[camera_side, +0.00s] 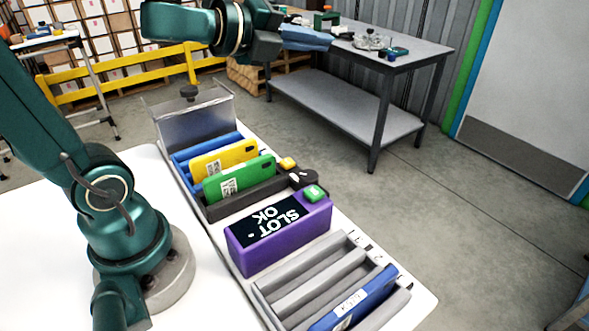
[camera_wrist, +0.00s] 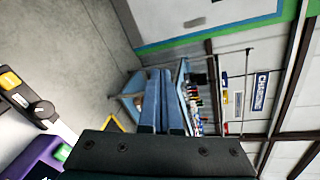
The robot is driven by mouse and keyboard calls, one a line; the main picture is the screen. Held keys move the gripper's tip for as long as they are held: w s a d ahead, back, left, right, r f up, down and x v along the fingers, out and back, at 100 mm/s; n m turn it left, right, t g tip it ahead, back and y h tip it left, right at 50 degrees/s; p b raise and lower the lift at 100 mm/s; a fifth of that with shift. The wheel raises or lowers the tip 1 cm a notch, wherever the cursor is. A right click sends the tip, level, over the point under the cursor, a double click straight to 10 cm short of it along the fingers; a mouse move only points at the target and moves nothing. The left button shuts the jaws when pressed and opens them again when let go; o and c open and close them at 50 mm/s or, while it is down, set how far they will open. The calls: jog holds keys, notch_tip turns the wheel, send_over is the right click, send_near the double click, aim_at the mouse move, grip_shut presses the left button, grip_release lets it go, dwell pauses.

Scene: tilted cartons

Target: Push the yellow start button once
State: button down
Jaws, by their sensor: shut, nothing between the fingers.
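The yellow button (camera_side: 287,163) sits on the dark grey block at the right end of the card holder. It also shows at the left edge of the wrist view (camera_wrist: 9,81). My gripper (camera_side: 328,40) is up high in the side view, pointing right, well above and away from the button. Its two blue fingers (camera_wrist: 163,75) are closed together with nothing between them. A dark knob (camera_side: 302,178) is beside the yellow button. A green button (camera_side: 314,193) is on top of the purple box (camera_side: 280,236), whose screen reads "SLOT OK".
A yellow card (camera_side: 225,158) and a green card (camera_side: 240,178) stand tilted in the holder. A blue card (camera_side: 355,298) leans in the grey slotted rack (camera_side: 318,277). A grey workbench (camera_side: 425,55) is farther back.

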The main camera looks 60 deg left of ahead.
notch_tip(320, 180, down, 7)
jog(key=a+m+g+h, duration=0.1)
jog(key=m+g+h, duration=0.25)
jog(key=m, duration=0.35)
jog(key=g+y, duration=0.1)
jog(key=g, duration=0.2)
send_over(282, 163)
notch_tip(282, 163, down, 6)
jog(key=shift+f, duration=0.15)
jog(key=shift+d+f, duration=0.1)
jog(key=shift+f, duration=4.3)
jog(key=shift+f, duration=0.15)
jog(key=shift+f, duration=0.25)
